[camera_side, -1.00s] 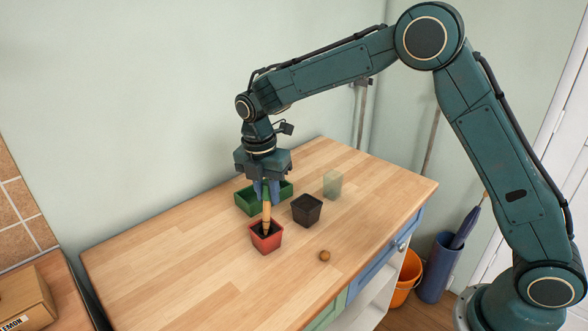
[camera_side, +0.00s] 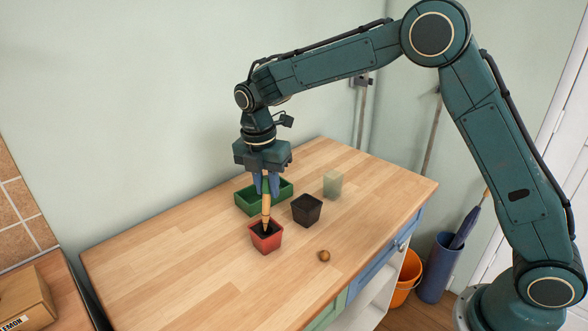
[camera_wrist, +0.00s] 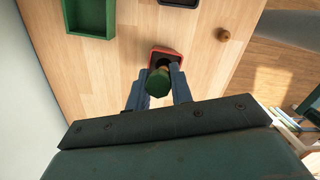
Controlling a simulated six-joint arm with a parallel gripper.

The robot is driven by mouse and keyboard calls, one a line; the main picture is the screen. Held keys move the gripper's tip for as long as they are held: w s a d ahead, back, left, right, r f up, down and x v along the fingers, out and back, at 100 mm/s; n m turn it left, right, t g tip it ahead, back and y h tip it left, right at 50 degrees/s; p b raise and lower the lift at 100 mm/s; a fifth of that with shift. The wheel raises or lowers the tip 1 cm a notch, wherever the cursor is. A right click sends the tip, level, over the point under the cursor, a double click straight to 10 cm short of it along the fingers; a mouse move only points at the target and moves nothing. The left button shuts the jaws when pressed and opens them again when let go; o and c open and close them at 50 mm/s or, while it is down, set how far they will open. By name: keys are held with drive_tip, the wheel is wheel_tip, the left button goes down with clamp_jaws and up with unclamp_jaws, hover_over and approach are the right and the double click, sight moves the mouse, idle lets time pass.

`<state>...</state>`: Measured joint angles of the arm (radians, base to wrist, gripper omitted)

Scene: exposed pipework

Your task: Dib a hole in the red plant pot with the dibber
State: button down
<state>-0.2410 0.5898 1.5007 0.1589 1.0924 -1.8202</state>
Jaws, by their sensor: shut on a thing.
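The red plant pot (camera_side: 266,240) stands upright on the wooden worktop with dark soil inside; part of its rim also shows in the wrist view (camera_wrist: 168,52). My gripper (camera_side: 266,190) is above the pot, shut on the dibber (camera_side: 266,212), a light wooden stick with a green top. The dibber points down, nearly upright, and its lower end is at or in the soil; I cannot tell how deep. In the wrist view the dibber's green end (camera_wrist: 158,82) sits between my fingers and hides part of the pot.
A green tray (camera_side: 252,207) lies behind the pot. A black pot (camera_side: 307,210) stands to its right, with a translucent greenish block (camera_side: 333,183) behind that. A small brown ball-like object (camera_side: 324,256) lies front right. The worktop's left side is clear.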

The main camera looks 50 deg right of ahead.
drive_tip(key=shift+r, duration=2.6)
